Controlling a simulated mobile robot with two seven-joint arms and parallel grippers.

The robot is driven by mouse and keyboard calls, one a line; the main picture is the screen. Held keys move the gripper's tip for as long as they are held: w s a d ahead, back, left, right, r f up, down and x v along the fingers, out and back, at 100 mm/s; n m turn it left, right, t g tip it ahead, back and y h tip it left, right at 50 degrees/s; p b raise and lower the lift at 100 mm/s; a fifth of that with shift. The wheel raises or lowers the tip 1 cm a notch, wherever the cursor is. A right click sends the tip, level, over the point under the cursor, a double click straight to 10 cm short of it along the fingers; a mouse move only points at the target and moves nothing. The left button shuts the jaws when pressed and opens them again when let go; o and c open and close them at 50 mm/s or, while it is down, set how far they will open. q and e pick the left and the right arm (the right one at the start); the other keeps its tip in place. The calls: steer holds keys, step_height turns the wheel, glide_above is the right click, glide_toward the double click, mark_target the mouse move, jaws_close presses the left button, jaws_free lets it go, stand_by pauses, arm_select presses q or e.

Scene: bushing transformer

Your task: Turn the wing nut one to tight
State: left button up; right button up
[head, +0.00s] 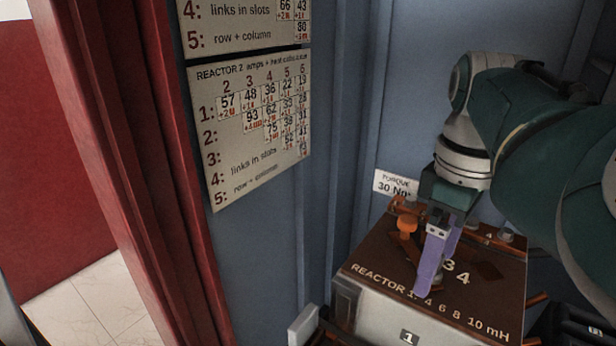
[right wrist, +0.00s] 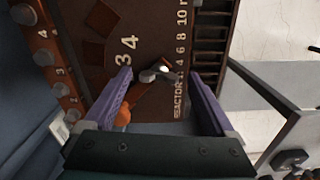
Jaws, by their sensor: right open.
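My right gripper (head: 428,272) points down over the brown top plate of the reactor box (head: 375,262). In the right wrist view its two purple fingers (right wrist: 158,78) stand apart. A small grey metal piece with wing-like ends (right wrist: 157,73) shows between the fingertips, beside the digits "3 4"; it looks like a wing nut. I cannot tell if the fingers touch it. The fingers hide that spot in the head view. An orange knob (head: 405,224) stands left of the gripper, and an orange part (right wrist: 123,116) shows beside the left finger in the wrist view. My left gripper is not in view.
Numbered orange terminals (right wrist: 51,60) line one edge of the plate. A torque sign reading 30 Nm (head: 396,185) is on the blue wall behind. A table chart (head: 250,125) hangs on the left wall panel. A red door frame (head: 120,150) stands far left.

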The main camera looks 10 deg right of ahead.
steer(key=c, duration=1.4)
steer(key=shift+r+m+p, duration=0.25)
steer(key=shift+m+p, duration=0.15)
steer(key=shift+p, duration=0.55)
steer(key=m+p, duration=0.2)
steer(key=shift+p, duration=0.4)
steer(key=shift+m+p, duration=0.55)
steer(key=shift+m, duration=0.45)
steer(key=m+p, duration=0.1)
steer(key=m, duration=0.4)
steer(key=shift+f+p, duration=0.15)
steer(key=shift+p, duration=0.15)
steer(key=m, duration=0.3)
steer(key=shift+m, duration=0.4)
steer(key=shift+m+p, duration=0.35)
steer(key=shift+m, duration=1.05)
